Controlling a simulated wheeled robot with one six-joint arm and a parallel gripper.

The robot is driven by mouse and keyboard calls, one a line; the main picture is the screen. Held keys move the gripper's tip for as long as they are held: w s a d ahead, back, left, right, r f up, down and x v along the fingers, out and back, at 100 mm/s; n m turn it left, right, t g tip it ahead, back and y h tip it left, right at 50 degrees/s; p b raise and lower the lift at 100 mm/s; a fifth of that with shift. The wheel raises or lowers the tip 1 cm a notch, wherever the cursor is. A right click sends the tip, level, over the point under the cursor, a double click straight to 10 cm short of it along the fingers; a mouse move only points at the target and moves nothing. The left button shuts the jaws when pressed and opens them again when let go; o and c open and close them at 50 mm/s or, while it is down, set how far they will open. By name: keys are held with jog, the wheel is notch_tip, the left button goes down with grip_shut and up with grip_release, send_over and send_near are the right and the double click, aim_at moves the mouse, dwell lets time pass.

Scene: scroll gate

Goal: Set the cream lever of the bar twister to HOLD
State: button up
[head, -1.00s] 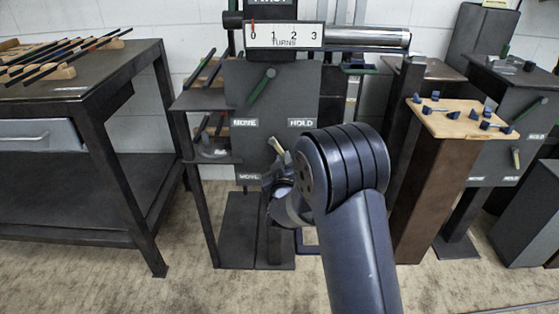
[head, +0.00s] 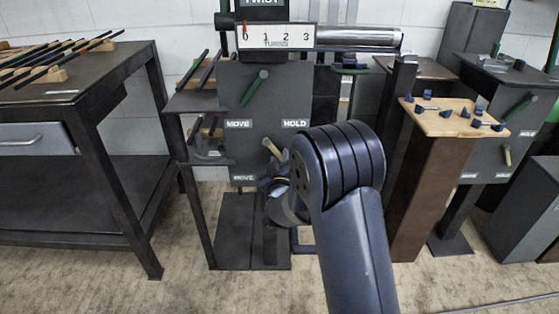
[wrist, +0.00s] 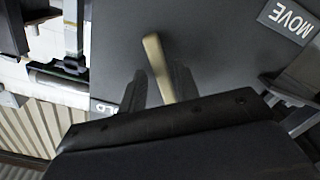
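The bar twister's dark panel (head: 280,100) stands in the middle of the head view, with a green lever (head: 254,88) near its top. The cream lever (head: 271,149) is lower on the panel and slants from upper left to lower right. The lower MOVE label (head: 243,178) is left of it; the lower HOLD is hidden by my arm. In the wrist view the cream lever (wrist: 157,65) rises between the two fingers of my gripper (wrist: 160,88). It lies close to the right finger, with a gap to the left one. Contact is unclear. A HOLD label (wrist: 104,108) is partly hidden.
The turns dial (head: 277,37) reads about 0. A wooden-topped post (head: 455,118) with small blue parts and a second similar panel (head: 490,150) stand at the right. A dark workbench (head: 85,100) with rods is at the left. Carpet in front is free.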

jog(key=shift+o, duration=0.5)
jog(key=shift+s, duration=0.1)
jog(key=shift+s, duration=0.3)
jog(key=s+p, duration=0.2)
jog(key=s, duration=0.8)
jog(key=shift+a, duration=0.2)
jog(key=w+b, duration=0.1)
jog(key=w, duration=0.4)
jog(key=w+b, duration=0.1)
jog(key=w, duration=0.4)
jog(key=shift+w+d, duration=0.2)
jog(key=shift+w, duration=0.2)
jog(key=shift+f, duration=0.1)
jog(key=shift+s, duration=0.1)
